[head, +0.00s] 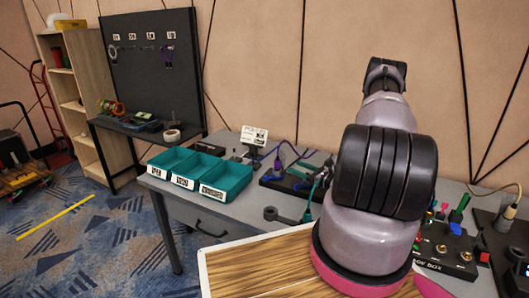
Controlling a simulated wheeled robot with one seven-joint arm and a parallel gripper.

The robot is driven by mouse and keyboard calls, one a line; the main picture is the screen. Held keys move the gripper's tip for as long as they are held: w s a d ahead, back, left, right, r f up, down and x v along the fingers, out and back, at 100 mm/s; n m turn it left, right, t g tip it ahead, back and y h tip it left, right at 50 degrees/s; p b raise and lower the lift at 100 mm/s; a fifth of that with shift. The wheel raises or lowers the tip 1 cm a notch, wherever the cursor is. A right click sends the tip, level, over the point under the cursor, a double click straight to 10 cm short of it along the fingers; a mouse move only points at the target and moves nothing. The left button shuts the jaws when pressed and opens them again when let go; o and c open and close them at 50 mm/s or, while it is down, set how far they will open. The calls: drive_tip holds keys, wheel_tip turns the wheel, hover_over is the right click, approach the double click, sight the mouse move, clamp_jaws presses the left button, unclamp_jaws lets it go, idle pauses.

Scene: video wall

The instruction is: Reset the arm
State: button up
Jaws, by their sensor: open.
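My arm (372,180) rises at the right of the head view, with grey links, black ribbed joints and a pink ring at its lower end. It stands in front of the grey table and folds up and away, its top (385,75) against the tan wall. My gripper does not show in the head view. Whether anything is in it cannot be seen.
The grey table (204,212) holds teal bins (229,183) at left, cables and small devices in the middle, and a button box (449,247) at right. A wood-grained surface (256,271) lies in front. A black pegboard (155,75) and shelves (84,108) stand at left.

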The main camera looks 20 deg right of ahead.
drive_tip(key=shift+r, duration=0.1)
drive_tip(key=s+a+r+n+g+y, duration=0.25)
drive_tip(key=a+r+n+g, duration=0.45)
drive_tip(key=r, duration=0.6)
drive_tip(key=s+a+r+n+g+y, duration=0.25)
drive_tip(key=a+r+n+g, duration=0.25)
drive_tip(key=a+r+n, duration=0.6)
drive_tip(key=s+r+n+t+h, duration=0.1)
drive_tip(key=s+r+n+h, duration=0.3)
drive_tip(key=s+r, duration=0.7)
drive_tip(key=s+d+r+n+t+h, duration=0.1)
drive_tip(key=s+r+n+t+h, duration=0.1)
drive_tip(key=s+r+h, duration=0.6)
drive_tip(key=s+r+n, duration=0.1)
drive_tip(key=s+r, duration=0.1)
drive_tip(key=s, duration=0.1)
drive_tip(key=shift+d+r+n+t, duration=0.3)
drive_tip(key=shift+r+n, duration=0.05)
drive_tip(key=shift+n, duration=0.05)
drive_tip(key=shift+c, duration=0.2)
